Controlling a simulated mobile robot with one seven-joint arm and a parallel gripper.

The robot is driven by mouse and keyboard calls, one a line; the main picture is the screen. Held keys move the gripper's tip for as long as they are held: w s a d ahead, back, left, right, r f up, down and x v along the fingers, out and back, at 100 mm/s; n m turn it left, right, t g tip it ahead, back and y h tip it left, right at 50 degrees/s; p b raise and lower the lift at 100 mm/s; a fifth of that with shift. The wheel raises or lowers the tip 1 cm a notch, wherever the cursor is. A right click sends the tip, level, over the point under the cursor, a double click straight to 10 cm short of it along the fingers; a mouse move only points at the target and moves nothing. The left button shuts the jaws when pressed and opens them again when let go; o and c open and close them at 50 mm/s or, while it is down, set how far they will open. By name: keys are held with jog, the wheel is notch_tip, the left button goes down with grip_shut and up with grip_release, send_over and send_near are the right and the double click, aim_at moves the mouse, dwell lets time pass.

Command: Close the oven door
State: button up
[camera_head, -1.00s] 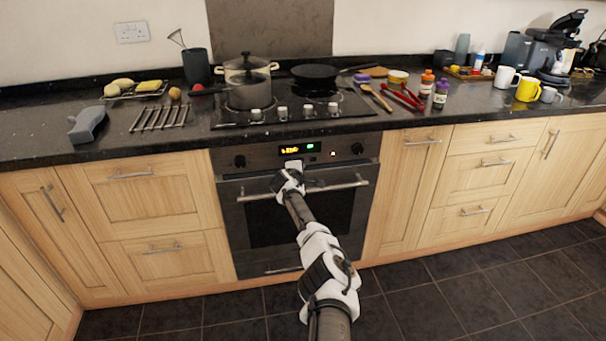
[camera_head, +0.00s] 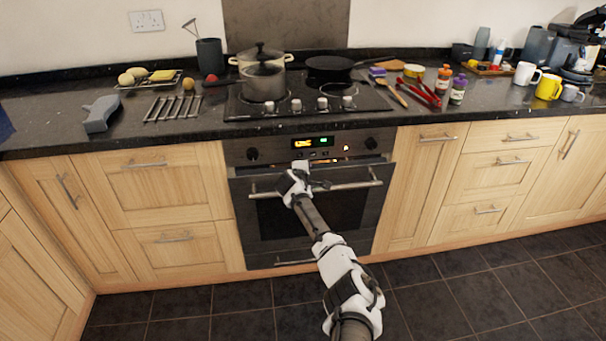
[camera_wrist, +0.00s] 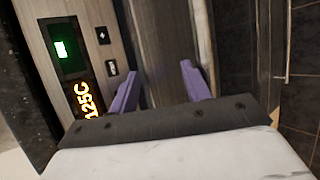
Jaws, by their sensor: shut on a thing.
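The oven (camera_head: 312,225) is built in under the hob, with a dark glass door and a metal bar handle (camera_head: 350,186). The door's top edge looks slightly out from the control panel, so it appears a little ajar. My gripper (camera_head: 299,172) is at the top of the door, left of its middle, by the handle. In the wrist view my gripper's purple fingers (camera_wrist: 160,88) stand apart on either side of a dark strip of the door. The exact grip on edge or handle is partly hidden by my gripper. The panel display (camera_wrist: 85,98) reads about 125C.
Pots (camera_head: 263,82) and a pan (camera_head: 330,68) stand on the hob above. Wooden cupboards and drawers flank the oven. The tiled floor (camera_head: 220,305) in front is clear. Mugs (camera_head: 548,87) and bottles stand on the counter at right.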

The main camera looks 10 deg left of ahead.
jog(key=d+r+v, duration=0.1)
jog(key=v, duration=0.9)
jog(key=shift+r+b, duration=0.3)
